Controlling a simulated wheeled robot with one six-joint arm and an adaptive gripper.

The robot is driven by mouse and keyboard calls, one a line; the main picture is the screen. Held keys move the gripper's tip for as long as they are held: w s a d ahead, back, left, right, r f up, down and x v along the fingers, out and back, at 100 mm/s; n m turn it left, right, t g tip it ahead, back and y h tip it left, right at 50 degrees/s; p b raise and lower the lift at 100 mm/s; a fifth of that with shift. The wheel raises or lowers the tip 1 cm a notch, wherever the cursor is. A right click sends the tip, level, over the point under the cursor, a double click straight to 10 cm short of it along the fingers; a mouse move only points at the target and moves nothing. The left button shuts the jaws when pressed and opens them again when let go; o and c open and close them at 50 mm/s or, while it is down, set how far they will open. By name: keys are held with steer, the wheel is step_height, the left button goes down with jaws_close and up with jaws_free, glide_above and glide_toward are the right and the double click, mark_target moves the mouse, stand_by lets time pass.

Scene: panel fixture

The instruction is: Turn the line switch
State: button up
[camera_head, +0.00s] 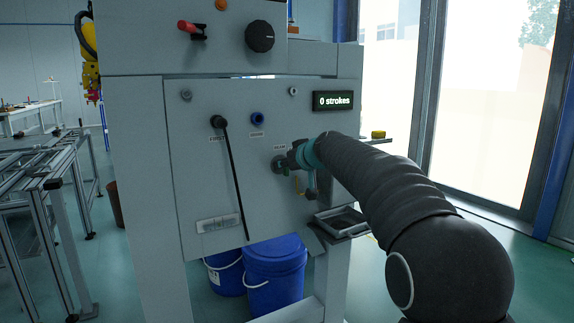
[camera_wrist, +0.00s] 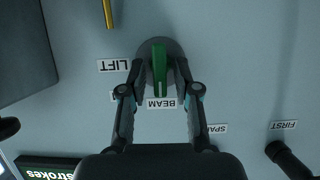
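A green switch handle (camera_wrist: 160,70) stands on a round dark grey base (camera_wrist: 150,48) on the panel. The label BEAM is beside it and LIFT is close by; no label reading "line" is legible. My gripper (camera_wrist: 160,75) is at this switch, with one finger on each side of the green handle. A gap shows between the fingers and the handle, so it looks open around it. In the camera_head view my gripper (camera_head: 291,162) is at the panel's right half and partly hides the switch (camera_head: 279,164).
The grey panel (camera_head: 205,175) also carries a long black lever (camera_head: 231,175), a blue ring (camera_head: 257,119) and a "0 strokes" display (camera_head: 333,101). Above are a red lever (camera_head: 189,28) and a black knob (camera_head: 260,36). A tray (camera_head: 341,222) juts out below right.

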jaws_close()
steer(key=shift+d+f, duration=0.1)
steer(key=shift+w+d+f+m+g+y+b, duration=0.1)
steer(key=shift+m+g+y+b, duration=0.15)
steer(key=shift+m+y+b, duration=0.6)
steer(key=shift+w+d+r+m+g+y+b, duration=0.1)
steer(key=shift+m+g+y+b, duration=0.35)
steer(key=shift+m, duration=0.7)
steer(key=shift+w+d+f+m+g+y+b, duration=0.1)
steer(key=shift+m+y+b, duration=0.6)
steer(key=shift+m+b, duration=0.25)
steer(key=shift+o, duration=1.7)
jaws_free()
steer(key=shift+d, duration=0.1)
